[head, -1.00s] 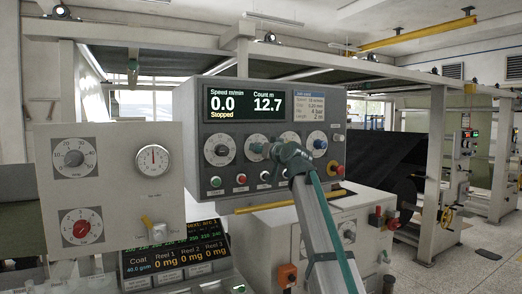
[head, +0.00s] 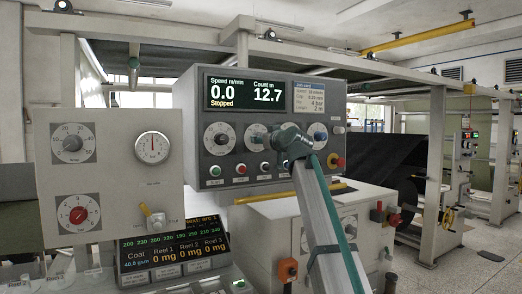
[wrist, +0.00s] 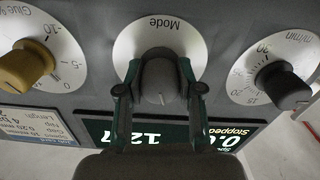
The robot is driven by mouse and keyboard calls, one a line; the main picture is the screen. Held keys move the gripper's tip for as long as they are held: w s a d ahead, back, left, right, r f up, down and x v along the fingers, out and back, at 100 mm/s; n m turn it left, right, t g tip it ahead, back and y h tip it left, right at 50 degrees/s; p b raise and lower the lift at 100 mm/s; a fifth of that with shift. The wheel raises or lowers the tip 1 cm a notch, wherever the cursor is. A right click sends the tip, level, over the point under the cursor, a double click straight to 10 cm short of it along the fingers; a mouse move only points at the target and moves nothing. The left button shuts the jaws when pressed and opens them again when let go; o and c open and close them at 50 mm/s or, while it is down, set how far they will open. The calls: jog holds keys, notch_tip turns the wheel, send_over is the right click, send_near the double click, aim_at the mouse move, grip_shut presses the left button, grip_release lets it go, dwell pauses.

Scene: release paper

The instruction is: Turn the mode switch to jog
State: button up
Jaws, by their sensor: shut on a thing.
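The mode switch is a dark grey knob (wrist: 161,80) on a round white dial (wrist: 133,45) marked "Mode". The wrist view shows it upside down. A pale line on the knob points to the bottom of that view, toward the display. I cannot read any jog or other position mark. My gripper (wrist: 160,88) is shut on the knob, one dark green finger on each side. In the head view the mode dial (head: 255,134) is second from the left, partly hidden by my gripper (head: 268,144).
The display (head: 244,94) above reads 0.0, Stopped. Push buttons (head: 241,169) sit below. A red knob (head: 336,161) is at the panel's lower right.

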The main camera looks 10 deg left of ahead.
jog(key=n+b, duration=0.2)
jog(key=b, duration=0.1)
jog(key=shift+f+n, duration=0.25)
jog(key=shift+n, duration=0.05)
jog(key=shift+r+n+b, duration=0.2)
jog(key=shift+n+b, duration=1)
jog(key=o, duration=1.2)
jog(key=v, duration=1.2)
